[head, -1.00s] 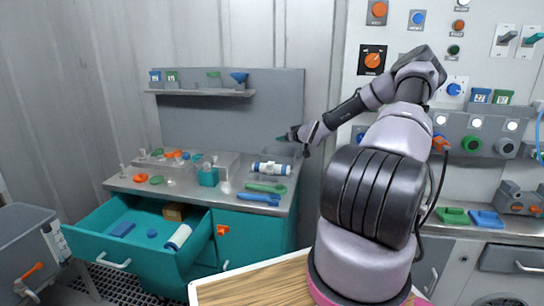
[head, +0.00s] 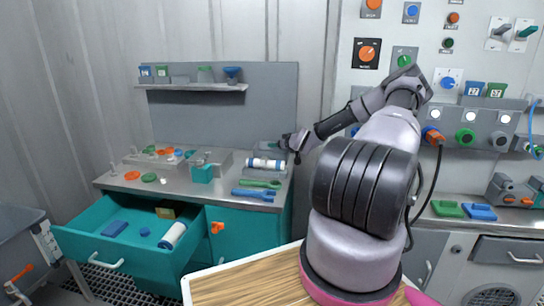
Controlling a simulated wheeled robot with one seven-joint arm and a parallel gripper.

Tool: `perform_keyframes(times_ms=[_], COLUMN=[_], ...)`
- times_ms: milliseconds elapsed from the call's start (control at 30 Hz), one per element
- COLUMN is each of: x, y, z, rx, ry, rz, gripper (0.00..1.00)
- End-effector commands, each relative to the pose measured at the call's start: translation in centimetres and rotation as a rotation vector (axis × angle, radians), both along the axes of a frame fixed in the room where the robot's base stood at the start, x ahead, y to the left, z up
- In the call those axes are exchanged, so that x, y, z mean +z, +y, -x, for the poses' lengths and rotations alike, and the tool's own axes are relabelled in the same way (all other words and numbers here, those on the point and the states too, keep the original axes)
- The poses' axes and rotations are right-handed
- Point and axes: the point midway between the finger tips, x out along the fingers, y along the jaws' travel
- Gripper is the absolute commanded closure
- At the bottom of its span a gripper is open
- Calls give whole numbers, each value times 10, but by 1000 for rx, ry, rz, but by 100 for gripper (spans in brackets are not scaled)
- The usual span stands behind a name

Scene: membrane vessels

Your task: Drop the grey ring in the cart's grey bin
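My gripper (head: 277,146) is over the back right corner of the steel bench (head: 124,181), just behind a white and blue cylinder (head: 266,164). It is small and seen from the side, so I cannot tell whether its fingers are open or shut, or whether they hold anything. I cannot make out the grey ring with certainty. A grey bin (head: 22,240) stands at the far left, cut off by the picture edge, and its inside is mostly out of view.
An open teal drawer (head: 95,250) juts out between the bench and the bin, holding blue blocks and a white cylinder (head: 173,236). Green and blue wrenches (head: 254,194) lie on the bench front. A shelf (head: 190,88) hangs above. A wooden top (head: 240,283) is close in front.

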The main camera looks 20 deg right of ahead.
Motion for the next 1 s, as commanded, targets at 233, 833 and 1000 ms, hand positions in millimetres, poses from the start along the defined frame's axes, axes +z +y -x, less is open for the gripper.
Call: perform_keyframes(times_ms=[233,833,1000], x=[0,27,37], y=[0,-7,-9], z=[0,64,88], rx=[0,0,0], ry=[0,1,0], rz=[0,2,2], gripper=[0,0,0])
